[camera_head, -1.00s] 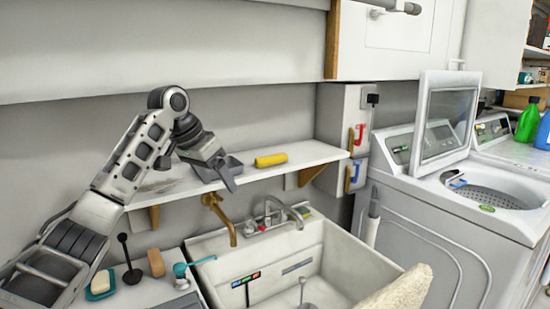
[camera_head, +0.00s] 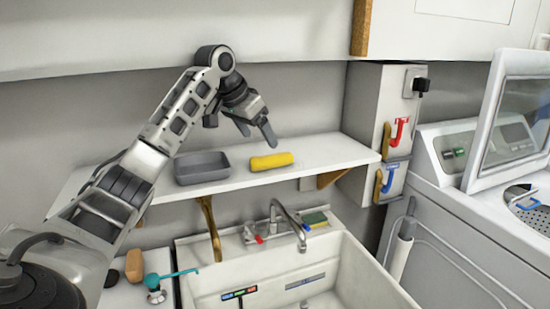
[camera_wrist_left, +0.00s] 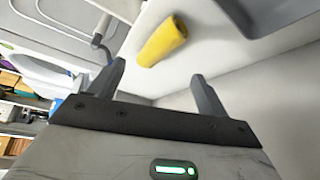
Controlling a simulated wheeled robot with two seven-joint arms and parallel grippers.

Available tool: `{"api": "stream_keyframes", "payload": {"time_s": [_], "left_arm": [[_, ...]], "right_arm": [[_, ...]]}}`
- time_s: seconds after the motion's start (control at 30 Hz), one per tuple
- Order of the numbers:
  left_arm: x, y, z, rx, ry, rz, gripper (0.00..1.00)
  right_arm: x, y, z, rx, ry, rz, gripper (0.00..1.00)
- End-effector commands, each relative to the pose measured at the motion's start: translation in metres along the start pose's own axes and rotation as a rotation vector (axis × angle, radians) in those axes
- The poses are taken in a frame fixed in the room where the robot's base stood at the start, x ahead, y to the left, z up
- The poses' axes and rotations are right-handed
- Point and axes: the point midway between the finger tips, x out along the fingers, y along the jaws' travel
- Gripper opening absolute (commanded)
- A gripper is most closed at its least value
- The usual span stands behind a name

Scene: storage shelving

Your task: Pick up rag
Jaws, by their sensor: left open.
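The rag is a yellow roll (camera_head: 271,161) lying on the white wall shelf (camera_head: 335,152) above the sink. It also shows in the left wrist view (camera_wrist_left: 162,42), beyond the fingertips and between their lines. My left gripper (camera_head: 256,133) is open and empty, above the shelf and just up and left of the rag, with its fingers pointing down. Both fingers show apart in the left wrist view (camera_wrist_left: 158,75), and neither touches the rag. My right gripper is not in view.
A grey tray (camera_head: 203,167) stands on the shelf left of the rag. The sink (camera_head: 372,262) and its faucet (camera_head: 287,220) lie below. A grey wall box (camera_head: 366,110) stands at the shelf's right end. A washer with an open lid (camera_head: 513,120) is at right.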

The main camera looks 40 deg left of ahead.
Motion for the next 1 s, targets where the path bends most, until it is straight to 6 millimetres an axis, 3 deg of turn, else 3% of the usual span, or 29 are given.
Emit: {"api": "stream_keyframes", "payload": {"time_s": [0.1,0.23,0.6,0.9,1.0], "left_arm": [[0.017,0.001,0.000,0.000,-0.004,0.002,0.77],[0.026,0.001,0.000,0.000,-0.003,0.000,0.77],[0.072,0.003,0.003,0.000,-0.003,0.001,0.77],[0.077,0.003,0.003,0.001,-0.001,0.000,0.77],[0.077,0.003,0.003,0.001,-0.001,0.000,0.49]], "right_arm": [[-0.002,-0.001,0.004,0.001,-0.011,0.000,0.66],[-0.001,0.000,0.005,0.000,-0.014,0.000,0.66],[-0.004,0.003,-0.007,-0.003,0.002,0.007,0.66],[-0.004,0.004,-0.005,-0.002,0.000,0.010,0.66],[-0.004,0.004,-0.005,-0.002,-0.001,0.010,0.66]]}}
